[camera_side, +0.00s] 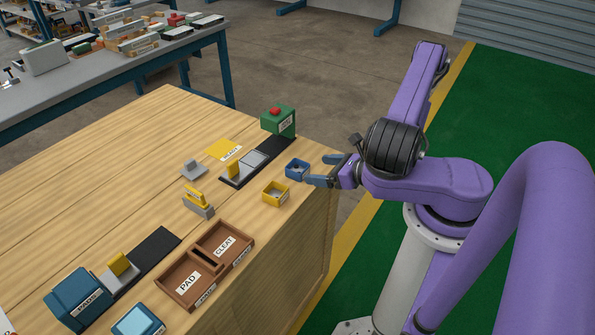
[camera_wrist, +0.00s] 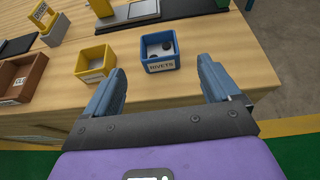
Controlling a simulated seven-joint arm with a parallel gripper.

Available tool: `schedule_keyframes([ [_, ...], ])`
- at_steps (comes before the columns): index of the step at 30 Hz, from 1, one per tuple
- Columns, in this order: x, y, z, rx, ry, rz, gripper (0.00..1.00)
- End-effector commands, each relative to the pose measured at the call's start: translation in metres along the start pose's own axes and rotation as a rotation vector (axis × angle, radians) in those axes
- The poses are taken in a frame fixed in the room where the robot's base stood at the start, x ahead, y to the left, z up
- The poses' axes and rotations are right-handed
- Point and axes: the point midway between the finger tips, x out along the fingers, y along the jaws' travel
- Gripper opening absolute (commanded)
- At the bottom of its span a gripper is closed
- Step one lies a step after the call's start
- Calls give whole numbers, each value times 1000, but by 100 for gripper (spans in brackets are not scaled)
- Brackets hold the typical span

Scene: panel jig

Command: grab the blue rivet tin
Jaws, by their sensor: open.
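In the side view my gripper (camera_side: 324,170) is just right of the tin, at the table's edge. Whether a finger touches the tin I cannot tell.
A yellow tin (camera_wrist: 92,66) stands just left of the blue one. A brown two-part tray (camera_side: 207,262) labelled PAD and CLEAT lies further left. A green box with a red button (camera_side: 278,121) stands behind on a black strip. Bare wood separates these.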

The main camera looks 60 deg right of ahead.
Motion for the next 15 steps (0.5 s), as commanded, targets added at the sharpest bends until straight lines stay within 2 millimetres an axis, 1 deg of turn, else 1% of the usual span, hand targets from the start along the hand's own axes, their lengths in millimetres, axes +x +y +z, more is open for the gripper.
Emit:
schedule_keyframes([
  [7,19,2,1,-6,-3,7,89],
  [15,57,2,1,-7,-1,7,89],
])
